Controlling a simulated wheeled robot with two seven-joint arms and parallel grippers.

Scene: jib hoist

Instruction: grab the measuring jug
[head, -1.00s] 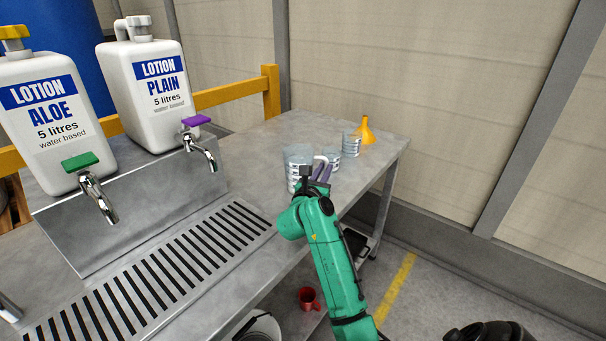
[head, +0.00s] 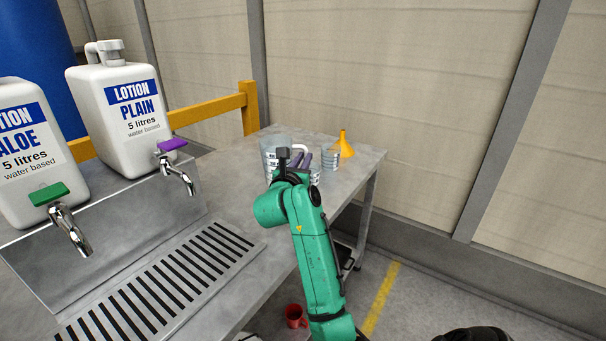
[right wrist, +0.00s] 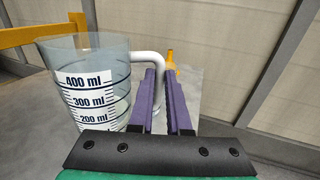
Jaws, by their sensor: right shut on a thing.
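The measuring jug (right wrist: 88,85) is clear with white scale labels and dark rings, and has a white handle. It stands upright at the left in the right wrist view, and in the head view (head: 270,149) it shows behind my right gripper at the far end of the steel bench. My right gripper (head: 304,160) has purple fingers. In the right wrist view the fingers (right wrist: 162,92) are closed around the white handle (right wrist: 152,58), whose lower part they hide. The jug's base is hidden in both views. My left gripper is out of view.
Smaller clear beakers (head: 330,158) and an orange funnel (head: 346,146) stand right of the jug. Two lotion containers (head: 122,105) with taps stand left, above a slotted drain grate (head: 165,280). A red mug (head: 295,316) is below the bench (head: 225,185). The bench's right edge is close by.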

